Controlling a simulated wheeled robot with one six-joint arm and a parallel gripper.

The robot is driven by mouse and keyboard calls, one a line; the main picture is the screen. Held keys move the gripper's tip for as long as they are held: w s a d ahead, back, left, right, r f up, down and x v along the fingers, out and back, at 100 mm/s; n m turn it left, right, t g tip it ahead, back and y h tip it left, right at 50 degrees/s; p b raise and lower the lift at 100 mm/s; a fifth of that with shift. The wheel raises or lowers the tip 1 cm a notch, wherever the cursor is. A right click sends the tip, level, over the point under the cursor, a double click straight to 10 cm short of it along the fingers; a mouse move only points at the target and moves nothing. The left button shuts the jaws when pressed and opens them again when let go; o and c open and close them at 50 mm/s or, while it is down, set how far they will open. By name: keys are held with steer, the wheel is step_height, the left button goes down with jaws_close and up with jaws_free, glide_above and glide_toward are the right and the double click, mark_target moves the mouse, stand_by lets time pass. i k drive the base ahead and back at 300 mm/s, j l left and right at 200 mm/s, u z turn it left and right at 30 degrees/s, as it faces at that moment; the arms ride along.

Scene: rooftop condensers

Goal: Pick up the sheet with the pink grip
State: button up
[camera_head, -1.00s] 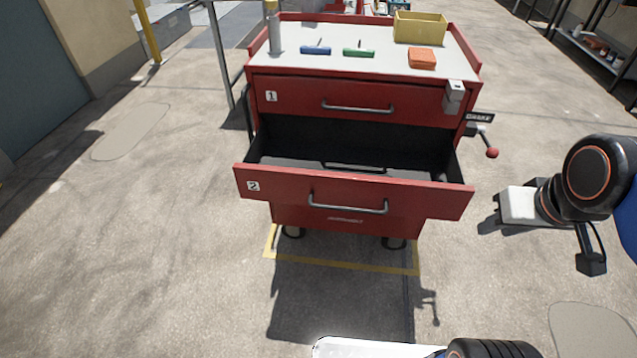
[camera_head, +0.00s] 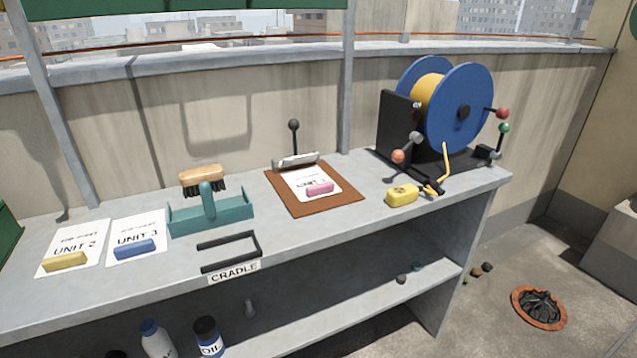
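The sheet with the pink grip (camera_head: 303,182) lies on a brown clipboard (camera_head: 337,199) on the grey bench. Its label starts with "UNIT"; the pink grip (camera_head: 320,188) partly covers the rest. The clipboard's metal clip (camera_head: 296,161), with a black-knobbed lever (camera_head: 294,126), sits at the sheet's far edge; whether it presses on the sheet I cannot tell. To the left lie a "UNIT 2" sheet (camera_head: 85,238) with a yellow grip and another "UNIT" sheet (camera_head: 148,222) with a blue grip. My gripper is not in view.
A cable reel (camera_head: 462,107) with knobbed levers stands at the right, a yellow block (camera_head: 402,195) in front of it. A teal tray (camera_head: 237,210) with a brush (camera_head: 202,178) and a black cradle frame (camera_head: 230,252) are left of the clipboard. Bottles stand on the lower shelf.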

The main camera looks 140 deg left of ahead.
mark_target(309, 183)
steer(key=u, duration=1.6)
steer(key=j+u, duration=0.2)
steer(key=u, duration=2.35)
steer(key=k, duration=0.5)
steer(key=i, duration=0.5)
